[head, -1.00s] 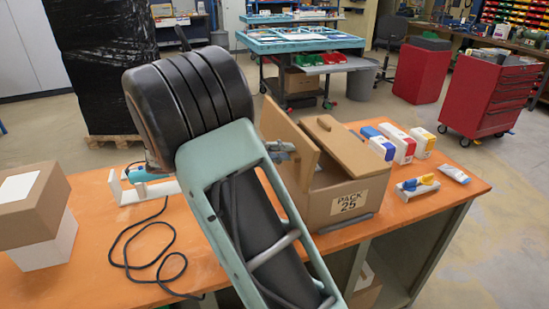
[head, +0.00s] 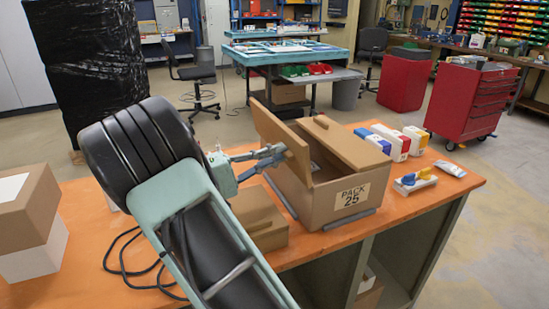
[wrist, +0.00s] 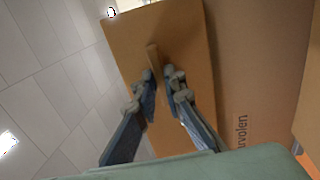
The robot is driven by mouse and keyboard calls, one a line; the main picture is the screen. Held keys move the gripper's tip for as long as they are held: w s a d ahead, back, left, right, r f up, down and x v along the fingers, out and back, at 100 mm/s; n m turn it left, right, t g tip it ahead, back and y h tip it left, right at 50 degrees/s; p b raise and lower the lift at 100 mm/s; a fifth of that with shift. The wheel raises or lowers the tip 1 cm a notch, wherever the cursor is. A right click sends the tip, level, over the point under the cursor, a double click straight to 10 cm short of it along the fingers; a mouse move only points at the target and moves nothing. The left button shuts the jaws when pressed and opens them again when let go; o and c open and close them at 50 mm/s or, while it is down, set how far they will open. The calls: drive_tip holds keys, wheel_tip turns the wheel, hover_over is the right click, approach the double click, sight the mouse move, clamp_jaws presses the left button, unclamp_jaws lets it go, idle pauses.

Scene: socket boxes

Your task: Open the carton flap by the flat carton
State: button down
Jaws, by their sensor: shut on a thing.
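The brown carton marked PACK 25 (head: 335,205) stands on the orange bench. Its left flap (head: 283,140), beside the flat carton (head: 258,222), is raised and stands steeply tilted, with a dark gap behind it. The right flap (head: 345,143), with a small grip bar, still lies over the top. My gripper (head: 279,153) is at the left flap's outer face. In the wrist view, my gripper (wrist: 159,78) is shut on the flap's narrow grip bar (wrist: 152,56), one finger on each side. The flap (wrist: 185,95) fills the middle there.
White boxes with blue, red and yellow ends (head: 390,140) stand right of the carton. A small blue-and-yellow item (head: 414,181) and a tube (head: 450,168) lie near the right edge. Stacked boxes (head: 28,220) stand at left. A black cable (head: 125,262) lies on the bench.

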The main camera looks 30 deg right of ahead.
drive_tip(key=shift+a, duration=0.1)
idle(0.5)
drive_tip(key=c, duration=2)
unclamp_jaws()
drive_tip(key=shift+a+f, duration=0.1)
drive_tip(key=a, duration=0.4)
drive_tip(key=a+f, duration=0.1)
drive_tip(key=a, duration=0.2)
drive_tip(key=a+f, duration=0.1)
drive_tip(key=a, duration=0.3)
drive_tip(key=shift+w+a+f, duration=0.2)
drive_tip(key=shift+a, duration=0.1)
